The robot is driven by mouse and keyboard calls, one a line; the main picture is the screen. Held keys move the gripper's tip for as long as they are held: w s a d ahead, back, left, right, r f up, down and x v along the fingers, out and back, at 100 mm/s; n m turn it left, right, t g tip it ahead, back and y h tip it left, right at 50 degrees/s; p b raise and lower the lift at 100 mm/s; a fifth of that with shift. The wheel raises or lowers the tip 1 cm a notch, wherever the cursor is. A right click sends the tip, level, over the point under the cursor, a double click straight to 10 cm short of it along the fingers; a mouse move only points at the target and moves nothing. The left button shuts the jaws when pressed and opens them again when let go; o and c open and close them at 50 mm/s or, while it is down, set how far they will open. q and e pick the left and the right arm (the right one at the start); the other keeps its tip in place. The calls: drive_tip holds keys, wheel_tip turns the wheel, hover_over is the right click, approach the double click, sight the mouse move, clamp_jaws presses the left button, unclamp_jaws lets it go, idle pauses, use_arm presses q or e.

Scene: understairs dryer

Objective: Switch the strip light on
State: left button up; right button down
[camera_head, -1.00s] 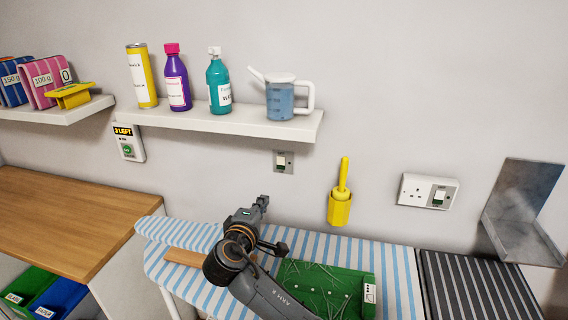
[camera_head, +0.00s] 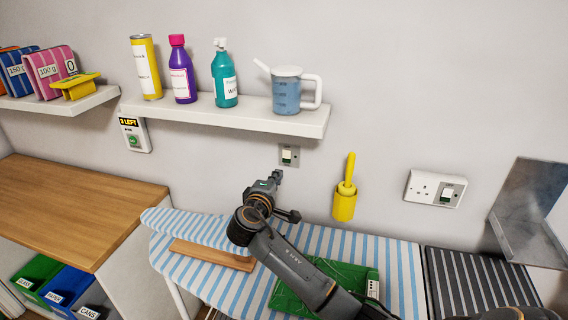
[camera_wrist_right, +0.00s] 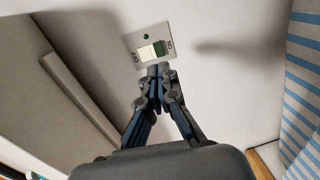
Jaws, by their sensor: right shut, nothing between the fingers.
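A small grey wall plate with a white rocker switch (camera_head: 288,155) is on the wall just below the shelf. In the right wrist view the same switch (camera_wrist_right: 150,50) shows a white and green rocker, with small lettering at both ends of the plate. My right gripper (camera_head: 277,175) is shut and empty, its tips just below the plate in the head view. In the right wrist view the closed fingertips (camera_wrist_right: 158,70) lie at the plate's near edge; I cannot tell whether they touch it. No strip light is visible. My left gripper is not in view.
A white shelf (camera_head: 240,119) with bottles and a jug juts out above the switch. A yellow brush holder (camera_head: 344,203) and a double-width socket plate (camera_head: 435,189) are to the right. A striped ironing board (camera_head: 395,265) with a green item (camera_head: 290,300) lies below.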

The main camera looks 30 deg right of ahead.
sight(287, 162)
drive_tip(key=p+x, duration=0.1)
drive_tip(key=x, duration=0.5)
drive_tip(key=shift+w+d, duration=0.1)
drive_tip(key=shift+w, duration=0.05)
drive_tip(key=shift+w+d+f, duration=0.1)
drive_tip(key=shift+w+d, duration=0.25)
drive_tip(key=shift+d, duration=0.05)
drive_tip(key=shift+w+d+f, duration=0.1)
drive_tip(key=shift+d+f, duration=0.05)
